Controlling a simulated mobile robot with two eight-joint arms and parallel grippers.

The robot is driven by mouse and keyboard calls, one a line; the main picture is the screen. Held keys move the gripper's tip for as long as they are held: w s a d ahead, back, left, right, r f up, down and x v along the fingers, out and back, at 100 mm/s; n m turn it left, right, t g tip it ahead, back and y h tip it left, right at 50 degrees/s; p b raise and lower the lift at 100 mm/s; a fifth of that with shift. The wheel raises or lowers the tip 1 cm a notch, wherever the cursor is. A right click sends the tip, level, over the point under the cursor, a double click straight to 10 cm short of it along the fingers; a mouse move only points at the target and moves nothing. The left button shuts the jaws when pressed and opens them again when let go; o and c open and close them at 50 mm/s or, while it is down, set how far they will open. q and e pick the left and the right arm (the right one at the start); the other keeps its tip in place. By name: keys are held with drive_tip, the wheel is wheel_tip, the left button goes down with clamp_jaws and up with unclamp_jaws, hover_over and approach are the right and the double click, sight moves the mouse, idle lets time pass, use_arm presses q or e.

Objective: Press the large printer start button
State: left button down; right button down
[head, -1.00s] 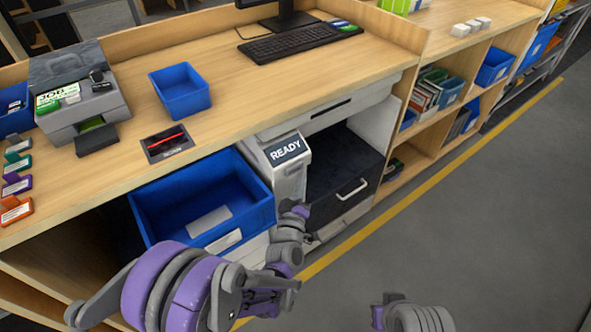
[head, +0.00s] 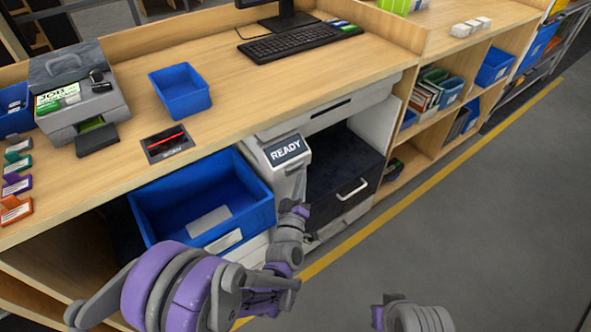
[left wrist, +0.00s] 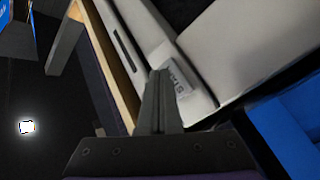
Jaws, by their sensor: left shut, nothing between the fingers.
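The large printer (head: 289,170) stands under the desk, with a dark display reading READY on its sloped top. In the left wrist view its pale body (left wrist: 210,55) fills the upper middle. A small grey label or button with partly hidden lettering (left wrist: 180,80) lies just right of my fingertips. My left gripper (head: 300,208) is in front of the printer, below its display. It is shut and empty, and its fingers also show in the left wrist view (left wrist: 161,74). I cannot tell whether the fingertips touch the printer.
A large blue bin (head: 155,215) sits left of the printer. A dark drawer with a pale handle (head: 345,175) is on its right. The desk (head: 235,105) overhangs above. Open floor (head: 480,220) lies to the right, beyond a yellow line.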

use_arm(q)
drive_tip(key=shift+w+a, duration=0.1)
drive_tip(key=shift+w+a, duration=0.15)
drive_tip(key=shift+w, duration=0.1)
